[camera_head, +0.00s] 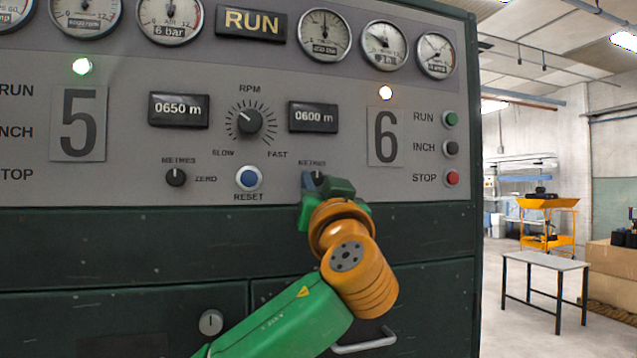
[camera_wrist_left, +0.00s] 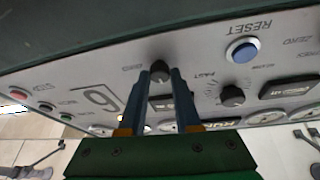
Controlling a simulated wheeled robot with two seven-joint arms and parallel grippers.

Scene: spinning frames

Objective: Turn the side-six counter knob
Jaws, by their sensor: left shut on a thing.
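The side-six counter knob (camera_wrist_left: 160,69) is a small dark knob on the grey panel, under a METRES label. In the wrist view it sits between the two blue fingers of my left gripper (camera_wrist_left: 161,80), which is shut on it. In the head view my left gripper (camera_head: 313,182) reaches the panel from below and hides most of that knob. The side-six counter (camera_head: 313,117) above it reads 0600 m. The large 6 plate (camera_head: 386,136) is to its right. My right gripper is not in view.
The blue RESET button (camera_head: 249,178) and the side-five counter knob (camera_head: 176,177) are left of my gripper. The RPM dial (camera_head: 249,122) is above. RUN, INCH and red STOP (camera_head: 452,178) buttons line the right. A drawer handle (camera_head: 364,342) sticks out below my arm.

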